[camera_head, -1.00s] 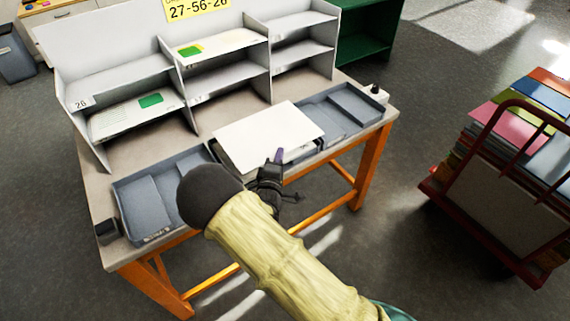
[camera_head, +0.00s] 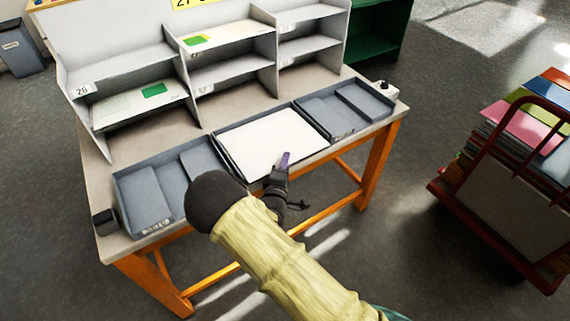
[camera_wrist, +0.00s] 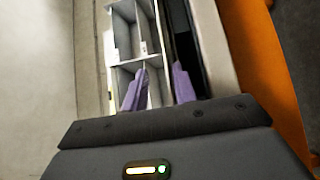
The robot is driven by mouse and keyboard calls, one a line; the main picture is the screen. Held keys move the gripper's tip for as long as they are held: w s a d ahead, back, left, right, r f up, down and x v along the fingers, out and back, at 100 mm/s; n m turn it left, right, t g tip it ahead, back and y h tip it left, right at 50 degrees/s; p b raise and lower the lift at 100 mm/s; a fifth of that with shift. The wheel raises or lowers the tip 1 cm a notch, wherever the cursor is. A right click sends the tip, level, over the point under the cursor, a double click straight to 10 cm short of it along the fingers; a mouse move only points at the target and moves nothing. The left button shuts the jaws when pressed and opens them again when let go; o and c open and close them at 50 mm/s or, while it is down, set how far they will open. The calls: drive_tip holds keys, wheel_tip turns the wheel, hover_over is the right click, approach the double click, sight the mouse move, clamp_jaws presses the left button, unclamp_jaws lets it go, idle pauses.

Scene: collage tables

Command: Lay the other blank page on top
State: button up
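A blank white page (camera_head: 266,143) lies flat inside the middle grey tray (camera_head: 310,127) on the table, filling most of it. I cannot tell how many sheets are under it. My gripper (camera_head: 284,158) is at the front edge of that tray, by the page's near edge, with a purple fingertip showing. In the wrist view, the two purple fingers (camera_wrist: 158,85) stand apart with nothing seen held between them. The page cannot be made out clearly in the wrist view.
Grey divided trays stand to the left (camera_head: 146,196) and right (camera_head: 345,107) of the middle one. A grey shelf unit (camera_head: 230,72) stands behind, with green-marked sheets on two shelves. A red cart (camera_head: 495,205) with coloured folders is at the right. Floor in front is clear.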

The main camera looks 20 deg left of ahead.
drive_tip(key=s+d+b, duration=0.1)
drive_tip(key=s, duration=1.6)
drive_tip(key=shift+s, duration=0.2)
drive_tip(key=shift+d, duration=0.1)
